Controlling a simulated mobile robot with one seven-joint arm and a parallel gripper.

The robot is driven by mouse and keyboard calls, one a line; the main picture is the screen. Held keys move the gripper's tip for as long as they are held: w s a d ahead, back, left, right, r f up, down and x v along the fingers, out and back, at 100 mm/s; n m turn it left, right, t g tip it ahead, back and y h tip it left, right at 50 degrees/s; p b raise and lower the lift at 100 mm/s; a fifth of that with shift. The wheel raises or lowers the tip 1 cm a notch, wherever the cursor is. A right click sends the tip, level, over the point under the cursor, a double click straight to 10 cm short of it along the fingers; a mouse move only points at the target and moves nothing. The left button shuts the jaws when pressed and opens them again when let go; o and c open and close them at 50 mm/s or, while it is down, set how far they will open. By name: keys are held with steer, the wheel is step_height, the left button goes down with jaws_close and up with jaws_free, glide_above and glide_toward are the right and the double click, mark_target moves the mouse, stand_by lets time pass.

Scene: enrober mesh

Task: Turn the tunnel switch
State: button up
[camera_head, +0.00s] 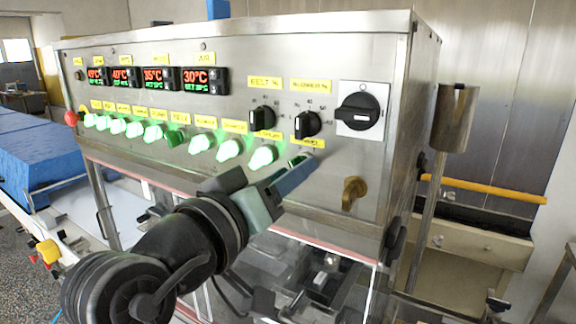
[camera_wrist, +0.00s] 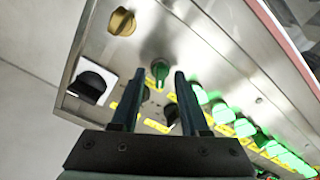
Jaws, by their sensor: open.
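The tunnel switch is a dark green, unlit knob, and in the wrist view (camera_wrist: 160,68) it stands on the steel panel just beyond and between my fingertips. In the head view it is mostly hidden behind my gripper (camera_head: 303,165), under a yellow label (camera_head: 307,142) too small to read surely. My gripper (camera_wrist: 160,76) is open, with one finger on each side of the knob in the picture. I cannot tell whether the fingers touch it. Nothing is held.
Several lit green switches (camera_head: 229,149) run left of it. Two black dials (camera_head: 307,123) sit above, a large black rotary switch (camera_head: 358,111) above right and a brass-coloured knob (camera_head: 354,191) below right. A yellow bar (camera_head: 485,190) juts out at right.

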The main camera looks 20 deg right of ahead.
jaws_close()
steer(key=shift+f+b, duration=0.1)
steer(key=shift+b, duration=0.3)
steer(key=shift+m+b, duration=5.65)
steer(key=shift+m, duration=0.35)
jaws_free()
